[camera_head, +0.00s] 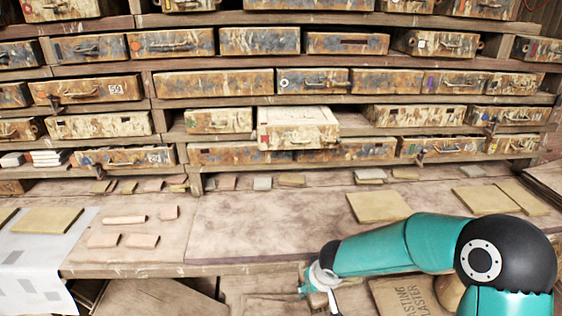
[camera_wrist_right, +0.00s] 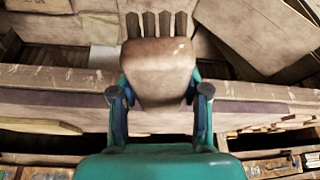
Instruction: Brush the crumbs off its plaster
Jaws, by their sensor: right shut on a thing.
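One drawer (camera_head: 298,136) in the wall of drawers is pulled out, and a pale slab of plaster (camera_head: 300,114) shows in its top. Crumbs on it are too small to make out. The brush is not clear there. My left gripper is not in view.
The wooden bench (camera_head: 250,228) has a clear middle. Small pinkish tiles (camera_head: 125,220) lie at left, a yellowish square tile (camera_head: 378,207) at right. A lettered plaster sack (camera_head: 400,297) sits below the bench.

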